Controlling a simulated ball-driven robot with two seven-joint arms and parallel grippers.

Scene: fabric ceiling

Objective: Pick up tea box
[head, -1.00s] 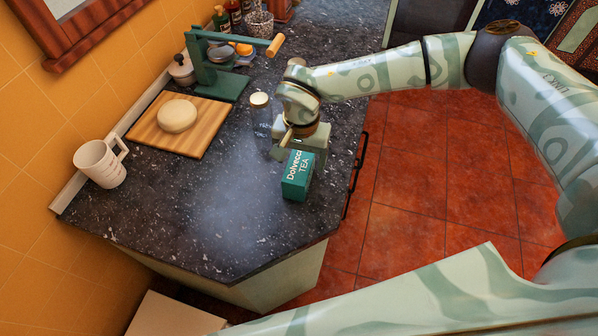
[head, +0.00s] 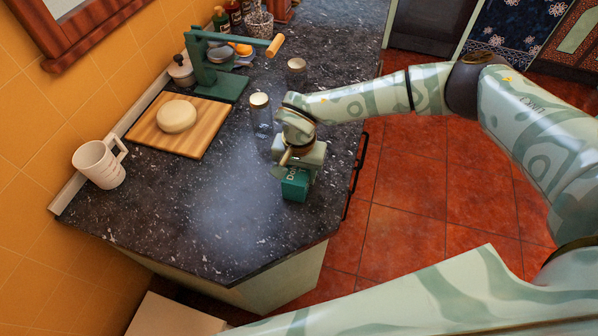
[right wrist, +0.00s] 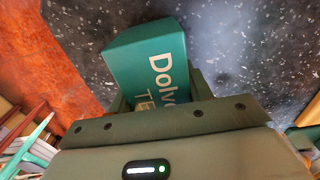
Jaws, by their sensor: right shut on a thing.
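The green tea box (head: 294,188) stands on the dark speckled counter near its right edge, its upper part hidden by my right gripper. My right gripper (head: 297,170) is over the box from above and shut on it. In the right wrist view, the tea box (right wrist: 148,65) shows its white lettering, with its near end between the jaws (right wrist: 155,100). I cannot tell whether the box is clear of the counter. My left gripper is not in view.
A glass jar (head: 260,115) stands just behind the gripper. A cutting board (head: 205,133) with dough (head: 177,116), a green press (head: 215,75) and a white mug (head: 100,163) are to the left. The counter (head: 200,215) is clear in front.

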